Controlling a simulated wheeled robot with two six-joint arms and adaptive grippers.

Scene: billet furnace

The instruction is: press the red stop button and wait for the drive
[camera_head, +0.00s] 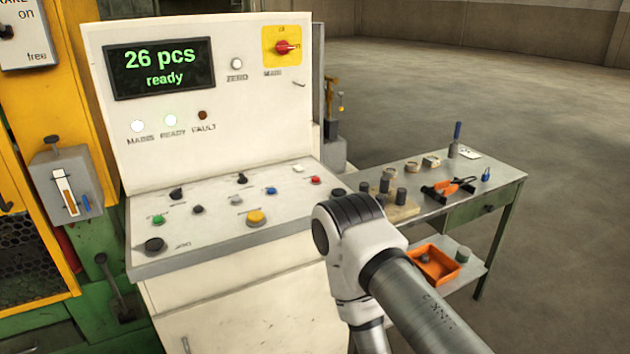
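The small red button (315,180) sits at the right back of the sloped control desk (180,262). Nothing touches it. The display (160,68) on the upright panel reads "26 pcs" and "ready" in green. Below it, the MAINS lamp (137,126) and the READY lamp (170,120) are bright, and the FAULT lamp (202,115) is dark. My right arm comes in from the lower right and bends in front of the desk's right front corner, hiding part of it. Neither my left nor my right gripper is in view.
A red rotary switch (284,47) on a yellow plate is at the panel's top right. Green (158,219), yellow (256,217), blue (271,190) and black controls share the desk. A bench (430,210) with tools stands right, an orange bin (434,264) below. Open floor lies beyond.

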